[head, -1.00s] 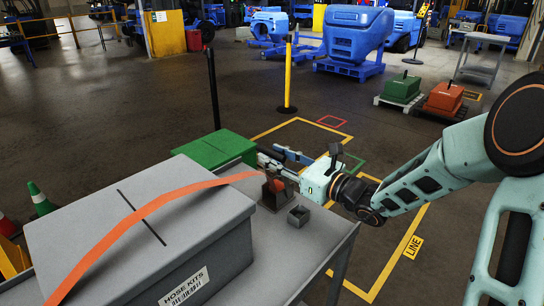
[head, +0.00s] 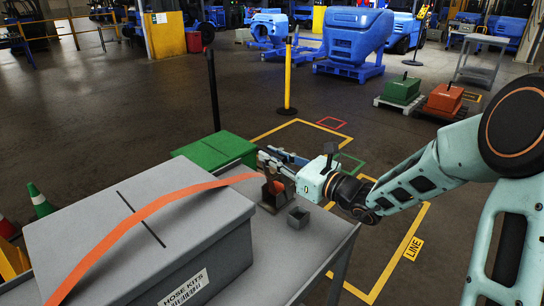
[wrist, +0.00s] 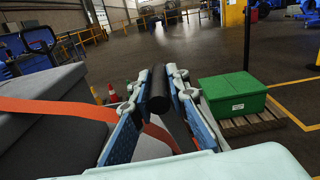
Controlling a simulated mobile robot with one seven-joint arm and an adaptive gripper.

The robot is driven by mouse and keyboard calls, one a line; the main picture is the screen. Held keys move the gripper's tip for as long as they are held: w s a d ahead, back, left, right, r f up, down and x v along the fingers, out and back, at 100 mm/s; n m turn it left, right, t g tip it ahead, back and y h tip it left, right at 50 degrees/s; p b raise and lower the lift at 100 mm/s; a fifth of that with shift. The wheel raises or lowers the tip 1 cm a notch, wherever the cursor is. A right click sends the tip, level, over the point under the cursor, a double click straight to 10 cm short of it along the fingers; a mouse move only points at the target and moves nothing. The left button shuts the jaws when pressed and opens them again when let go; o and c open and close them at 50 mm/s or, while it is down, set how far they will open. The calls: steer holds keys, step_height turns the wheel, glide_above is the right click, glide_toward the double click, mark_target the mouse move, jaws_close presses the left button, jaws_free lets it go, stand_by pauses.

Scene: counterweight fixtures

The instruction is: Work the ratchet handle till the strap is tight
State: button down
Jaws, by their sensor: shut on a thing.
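An orange strap (head: 135,222) runs over the lid of a grey box labelled HOSE KITS (head: 215,262); it also shows in the wrist view (wrist: 52,107). It arches across the lid to the dark ratchet (head: 270,195) on the grey table at the box's right. My gripper (head: 268,160) is above the ratchet, coming in from the right. In the wrist view my gripper (wrist: 160,92) is shut on the dark, round ratchet handle (wrist: 158,88), which lies between its fingers. The lower part of the ratchet is hidden by the fingers in the wrist view.
A small open grey holder (head: 298,217) stands beside the ratchet, near the right edge of the table (head: 305,250). A green box (head: 212,150) on a pallet stands behind the table. A black post (head: 214,90) rises behind it.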

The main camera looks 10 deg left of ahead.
steer(key=w+d+f+m+p, duration=0.3)
steer(key=w+d+m+p, duration=0.1)
steer(key=w+m+p, duration=0.2)
steer(key=w+d+f+m+p, duration=0.4)
steer(key=w+m+p, duration=0.1)
steer(key=w+m, duration=0.2)
steer(key=shift+w+d+f+m+p, duration=0.2)
steer(key=shift+w+m+p, duration=0.2)
steer(key=shift+w, duration=0.15)
stand_by(0.3)
stand_by(0.4)
steer(key=c, duration=1.9)
jaws_free()
steer(key=shift+r, duration=0.1)
